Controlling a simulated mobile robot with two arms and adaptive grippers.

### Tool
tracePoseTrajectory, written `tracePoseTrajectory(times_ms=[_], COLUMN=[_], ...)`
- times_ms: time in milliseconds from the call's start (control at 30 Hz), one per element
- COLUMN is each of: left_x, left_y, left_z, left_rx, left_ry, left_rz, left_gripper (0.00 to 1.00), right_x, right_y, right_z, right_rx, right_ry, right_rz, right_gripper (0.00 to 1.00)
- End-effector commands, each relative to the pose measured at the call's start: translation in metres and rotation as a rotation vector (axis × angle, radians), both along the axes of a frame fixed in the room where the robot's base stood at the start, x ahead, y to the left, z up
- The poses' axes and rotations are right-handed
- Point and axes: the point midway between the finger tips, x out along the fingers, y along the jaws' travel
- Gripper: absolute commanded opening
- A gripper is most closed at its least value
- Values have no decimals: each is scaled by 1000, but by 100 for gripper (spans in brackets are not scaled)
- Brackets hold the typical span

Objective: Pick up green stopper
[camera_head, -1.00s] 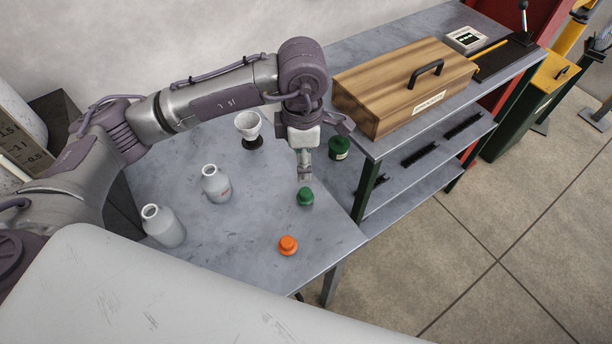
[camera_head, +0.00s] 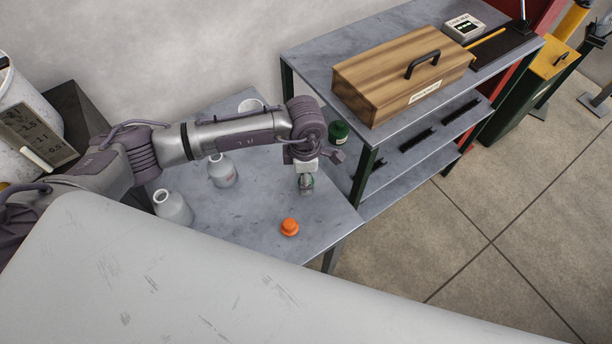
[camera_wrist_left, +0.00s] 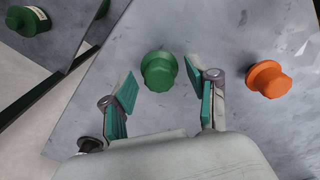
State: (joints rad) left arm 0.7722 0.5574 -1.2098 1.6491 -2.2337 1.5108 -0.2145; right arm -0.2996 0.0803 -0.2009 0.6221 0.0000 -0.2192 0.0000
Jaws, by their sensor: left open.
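The green stopper (camera_wrist_left: 159,71) stands on the grey table between the open fingers of my left gripper (camera_wrist_left: 160,88) in the left wrist view, toward the fingertips. A gap shows on each side of it, so the fingers do not appear to touch it. In the head view my left gripper (camera_head: 306,184) points down over the table, and it mostly hides the green stopper there. My right gripper is not in view.
An orange stopper (camera_head: 289,227) stands close by on the table (camera_head: 262,205). White bottles (camera_head: 222,171) (camera_head: 173,208) stand to the left.

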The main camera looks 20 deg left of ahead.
Motion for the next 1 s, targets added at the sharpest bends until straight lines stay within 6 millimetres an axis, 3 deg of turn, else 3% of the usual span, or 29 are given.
tracePoseTrajectory(times_ms=[167,500,833,1000], left_x=[0,0,0,1], left_y=[0,0,0,0], left_z=[-1,0,1,14], left_rx=[0,0,1,-1], left_ry=[0,0,0,-4], left_rz=[0,0,0,-1], left_gripper=[59,5,5,5], right_x=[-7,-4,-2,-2], right_y=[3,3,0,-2], right_z=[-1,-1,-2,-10], right_rx=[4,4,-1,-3], right_ry=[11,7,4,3], right_rz=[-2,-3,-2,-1], right_gripper=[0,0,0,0])
